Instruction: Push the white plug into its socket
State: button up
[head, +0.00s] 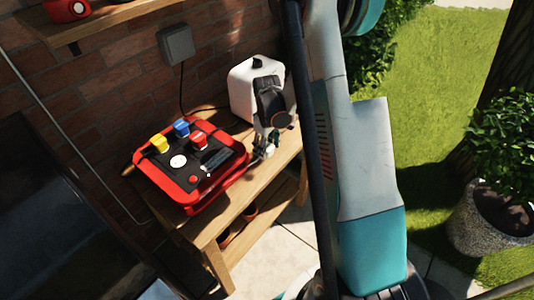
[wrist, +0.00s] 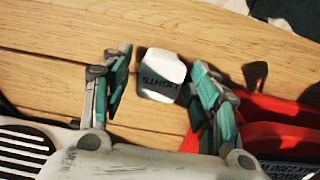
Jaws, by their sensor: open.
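The white plug (wrist: 162,74) lies on the wooden table (wrist: 60,52), a white block with a darker side lettered "LIGHTS". My gripper (wrist: 160,60) is open, one finger on each side of the plug with gaps between. In the head view my gripper (head: 264,150) points down beside the red box (head: 168,193), and I cannot make out the plug there. The box's black top carries a yellow plug (head: 159,143), a blue plug (head: 181,127) and a red plug (head: 198,140). A white round spot (head: 178,161) shows on that top; I cannot tell whether it is the socket.
A white canister (head: 243,88) stands behind my gripper. A grey wall box (head: 175,44) with a black cable hangs on the brick wall. The red box edge (wrist: 265,108) is close to my right finger in the wrist view. Bare wood lies left of the plug there.

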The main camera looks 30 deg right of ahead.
aim_at(267, 146)
jog(key=shift+f, duration=0.5)
jog(key=shift+r, duration=0.1)
jog(key=shift+c, duration=0.2)
jog(key=c, duration=0.9)
jog(key=shift+c, duration=0.2)
jog(key=shift+r, duration=0.1)
notch_tip(267, 146, up, 20)
jog(key=p, duration=0.7)
